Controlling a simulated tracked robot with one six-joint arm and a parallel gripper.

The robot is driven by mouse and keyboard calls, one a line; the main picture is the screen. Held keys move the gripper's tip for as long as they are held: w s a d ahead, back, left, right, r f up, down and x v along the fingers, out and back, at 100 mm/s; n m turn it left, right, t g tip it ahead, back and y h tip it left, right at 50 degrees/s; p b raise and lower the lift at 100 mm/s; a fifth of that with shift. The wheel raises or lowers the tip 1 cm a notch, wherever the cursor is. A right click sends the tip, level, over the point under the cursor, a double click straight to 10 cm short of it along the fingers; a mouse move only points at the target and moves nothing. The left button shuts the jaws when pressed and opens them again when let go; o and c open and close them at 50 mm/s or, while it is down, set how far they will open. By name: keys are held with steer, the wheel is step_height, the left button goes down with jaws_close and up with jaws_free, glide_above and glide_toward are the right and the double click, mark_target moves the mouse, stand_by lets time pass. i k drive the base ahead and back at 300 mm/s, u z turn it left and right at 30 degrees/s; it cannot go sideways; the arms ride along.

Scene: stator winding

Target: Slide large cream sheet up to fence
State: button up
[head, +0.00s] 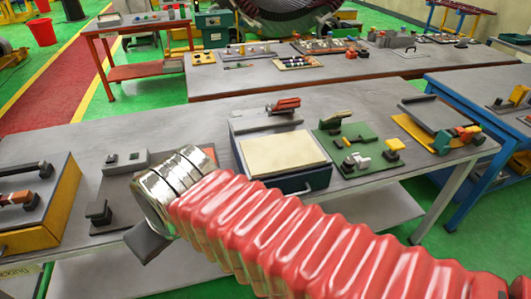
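The large cream sheet (282,154) lies flat on top of a dark box-like fixture (296,182) in the middle of the near bench. A raised grey strip (262,124) runs along the far side of the fixture, behind the sheet; it may be the fence. A thin dark band shows between strip and sheet, so they seem slightly apart. A red-handled tool (284,105) sits on the strip. My arm's metal wrist is left of the sheet, apart from it. A grey part of my gripper (149,243) shows below the wrist; its fingertips are hidden.
A green plate (352,151) with clamps and small blocks stands right of the fixture. A yellow-edged fixture (428,130) is farther right. A dark plate (120,188) with blocks lies under my wrist. Another bench (228,84) stands behind. Bare bench top shows beyond the fixture.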

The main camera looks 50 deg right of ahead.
mark_target(263, 155)
steer(key=u, duration=0.4)
steer(key=k, duration=0.8)
steer(key=z, duration=1.5)
steer(key=i, duration=1)
steer(key=z, duration=0.1)
